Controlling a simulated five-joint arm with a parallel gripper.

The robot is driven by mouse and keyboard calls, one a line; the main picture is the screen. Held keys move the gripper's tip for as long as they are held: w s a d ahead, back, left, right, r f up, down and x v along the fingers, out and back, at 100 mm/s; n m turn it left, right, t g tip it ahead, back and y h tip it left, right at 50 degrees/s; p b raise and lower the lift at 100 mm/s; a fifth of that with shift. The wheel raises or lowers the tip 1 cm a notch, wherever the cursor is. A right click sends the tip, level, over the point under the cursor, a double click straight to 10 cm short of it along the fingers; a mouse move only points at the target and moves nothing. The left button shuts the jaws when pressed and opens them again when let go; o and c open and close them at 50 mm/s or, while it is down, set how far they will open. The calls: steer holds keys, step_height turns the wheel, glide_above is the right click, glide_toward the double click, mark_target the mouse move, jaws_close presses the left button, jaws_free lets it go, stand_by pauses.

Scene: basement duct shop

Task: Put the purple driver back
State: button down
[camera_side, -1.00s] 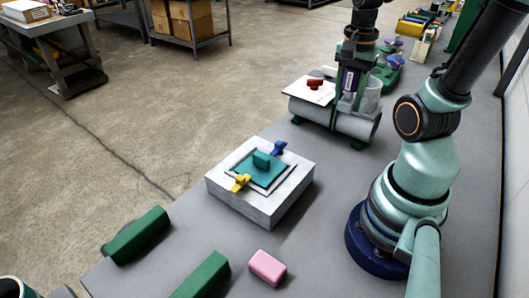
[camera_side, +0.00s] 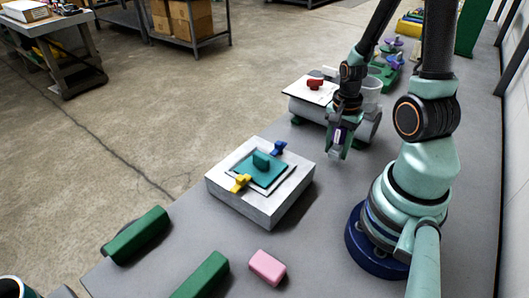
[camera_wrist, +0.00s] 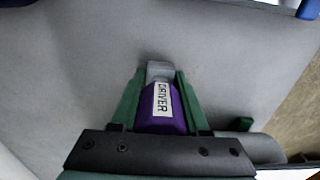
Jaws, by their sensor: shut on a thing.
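The purple driver (camera_wrist: 163,112), with a white label reading DRIVER and a grey tip, is between the green fingers of my gripper (camera_wrist: 157,98) in the wrist view. The fingers are shut on it. In the side view my gripper (camera_side: 338,152) hangs over the bench, in front of the grey duct and to the right of the white block. A little purple of the driver shows between its fingers there. The gripper seems to hold the driver above the bench top.
A white block (camera_side: 245,207) with a teal plate (camera_side: 262,170), yellow clamp (camera_side: 241,182) and blue clamp (camera_side: 279,148) stands mid-bench. A pink block (camera_side: 267,267) and green blocks (camera_side: 138,235) lie nearer. A grey duct (camera_side: 300,110) carries a white sheet and red handle (camera_side: 315,84). A green stand (camera_side: 383,74) is behind.

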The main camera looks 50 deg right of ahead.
steer(key=shift+f, duration=1.2)
steer(key=shift+f, duration=0.15)
steer(key=shift+c, duration=2)
jaws_free()
step_height(320, 180, up, 12)
steer(key=shift+f, duration=0.1)
steer(key=shift+w+r, duration=0.1)
steer(key=shift+r, duration=0.15)
steer(key=w+a+r+n+t, duration=0.2)
steer(key=w+a+r+n, duration=0.2)
steer(key=n, duration=0.5)
steer(key=w+a+r+n+t, duration=0.3)
steer(key=a+r+n, duration=0.5)
steer(key=a, duration=0.3)
steer(key=shift+w+a+r+n+t, duration=0.2)
steer(key=shift+w+a+n+t, duration=0.1)
steer(key=shift+w+n, duration=0.3)
